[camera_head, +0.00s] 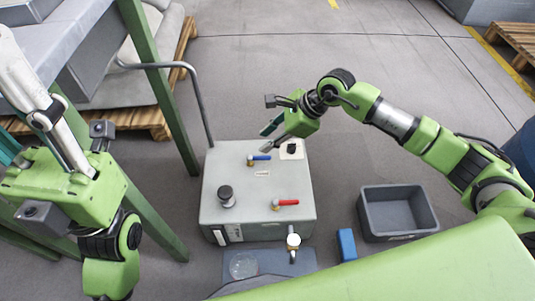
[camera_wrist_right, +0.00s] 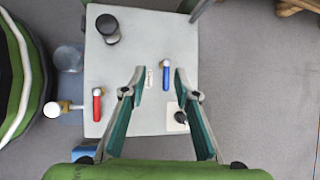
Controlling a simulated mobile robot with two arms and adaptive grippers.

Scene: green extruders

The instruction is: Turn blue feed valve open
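The blue valve (camera_head: 260,158) is a small lever on a brass fitting on top of the grey box (camera_head: 225,175). Its handle points right in the head view. In the right wrist view the blue lever (camera_wrist_right: 166,78) lies between the finger lines, pointing down toward the palm. My right gripper (camera_head: 267,137) is open above the back of the box, apart from the lever. Its spread fingertips (camera_wrist_right: 159,76) frame the lever in the wrist view. My left gripper (camera_head: 45,125) is at the left, away from the box; its fingertips are cut off by the frame.
A red lever (camera_head: 287,202), a black knob (camera_head: 226,196) and a black dial (camera_head: 291,148) are also on the box. A bent metal handle (camera_head: 185,66) rises behind its left side. A grey bin (camera_head: 397,190) and blue block (camera_head: 346,244) stand at right. Green posts (camera_head: 160,90) stand left.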

